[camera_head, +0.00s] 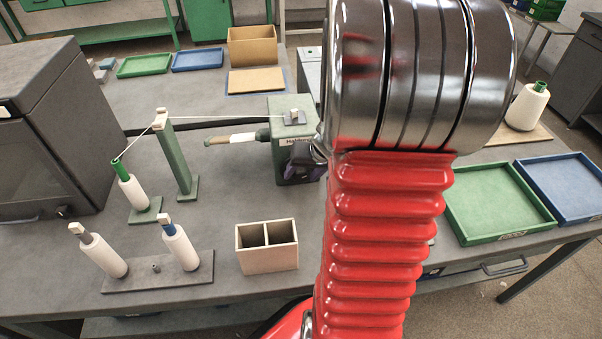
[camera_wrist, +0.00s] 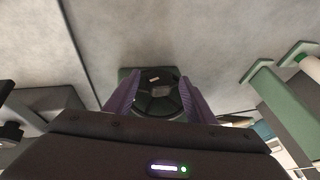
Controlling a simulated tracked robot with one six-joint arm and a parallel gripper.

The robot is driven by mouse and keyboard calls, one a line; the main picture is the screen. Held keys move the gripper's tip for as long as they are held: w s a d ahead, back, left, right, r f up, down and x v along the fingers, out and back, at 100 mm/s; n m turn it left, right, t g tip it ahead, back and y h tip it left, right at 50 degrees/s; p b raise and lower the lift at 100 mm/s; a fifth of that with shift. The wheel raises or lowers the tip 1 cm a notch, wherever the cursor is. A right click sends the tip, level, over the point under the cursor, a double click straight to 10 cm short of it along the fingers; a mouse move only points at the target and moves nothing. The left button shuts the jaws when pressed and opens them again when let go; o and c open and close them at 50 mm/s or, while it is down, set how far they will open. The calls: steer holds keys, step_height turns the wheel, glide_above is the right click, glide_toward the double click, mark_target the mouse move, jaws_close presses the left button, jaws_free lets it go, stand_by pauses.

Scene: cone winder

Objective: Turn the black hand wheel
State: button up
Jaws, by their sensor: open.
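The black hand wheel (camera_wrist: 157,104) shows in the wrist view between the two purple fingers of my gripper (camera_wrist: 158,90). The fingers are apart, one on each side of the wheel; I cannot tell whether they touch it. In the head view, the green winder housing (camera_head: 281,136) stands on the grey table, with the dark wheel (camera_head: 301,160) on its near side. A purple finger of my gripper (camera_head: 317,173) shows there, while my red arm hides most of the gripper.
A thread runs from a cone (camera_head: 132,192) over a green post (camera_head: 177,160) to the winder. A divided box (camera_head: 267,268) and a board with two cones (camera_head: 158,283) stand in front. A green tray (camera_head: 490,237) lies to the right. A dark cabinet (camera_head: 60,110) stands left.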

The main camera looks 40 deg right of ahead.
steer(key=shift+c, duration=0.5)
steer(key=c, duration=0.9)
steer(key=shift+c, duration=0.2)
steer(key=shift+s+d+f+t+y, duration=0.15)
steer(key=shift+s+f+t+y, duration=0.05)
steer(key=shift+t+y, duration=0.6)
steer(key=shift+m+t+y, duration=0.4)
steer(key=shift+y, duration=0.4)
steer(key=o, duration=1)
